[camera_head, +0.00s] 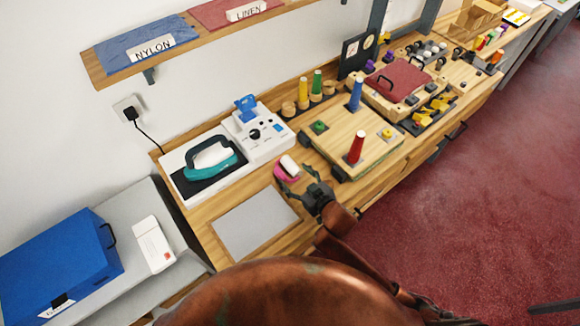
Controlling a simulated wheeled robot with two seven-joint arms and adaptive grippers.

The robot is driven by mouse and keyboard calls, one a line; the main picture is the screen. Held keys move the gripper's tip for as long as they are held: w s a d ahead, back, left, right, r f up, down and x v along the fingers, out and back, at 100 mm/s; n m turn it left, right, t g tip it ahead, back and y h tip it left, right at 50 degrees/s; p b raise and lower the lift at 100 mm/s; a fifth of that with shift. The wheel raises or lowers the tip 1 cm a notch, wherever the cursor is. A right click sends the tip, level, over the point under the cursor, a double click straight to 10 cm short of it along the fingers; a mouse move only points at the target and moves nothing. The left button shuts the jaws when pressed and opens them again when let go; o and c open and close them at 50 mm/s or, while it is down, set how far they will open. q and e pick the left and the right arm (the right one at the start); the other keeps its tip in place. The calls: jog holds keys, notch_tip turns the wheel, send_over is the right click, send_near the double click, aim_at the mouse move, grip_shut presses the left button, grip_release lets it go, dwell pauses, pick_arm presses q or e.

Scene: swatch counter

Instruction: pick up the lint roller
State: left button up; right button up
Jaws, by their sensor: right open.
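The lint roller (288,167), with a white roll and a pink handle part, lies on the wooden counter in front of the white steam-iron station. My right gripper (299,180) is open just beside it, at its lower right, with its dark fingers pointing toward the roller. From this view I cannot tell whether a finger touches it. The gripper may cover part of the pink handle. My copper-coloured arm comes in from the bottom. My left gripper is not in view.
A wooden board (345,140) with coloured pegs stands right of the roller. A teal iron (210,158) rests on its white base to the left. A grey mat (250,222) lies flat nearer me. A blue case (60,262) stands at far left.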

aim_at(289, 176)
jog(key=x, duration=0.4)
jog(key=shift+s, duration=0.1)
jog(key=shift+w+a+f, duration=0.1)
jog(key=shift+w+a, duration=0.1)
jog(key=shift+w, duration=0.05)
jog(key=c, duration=0.9)
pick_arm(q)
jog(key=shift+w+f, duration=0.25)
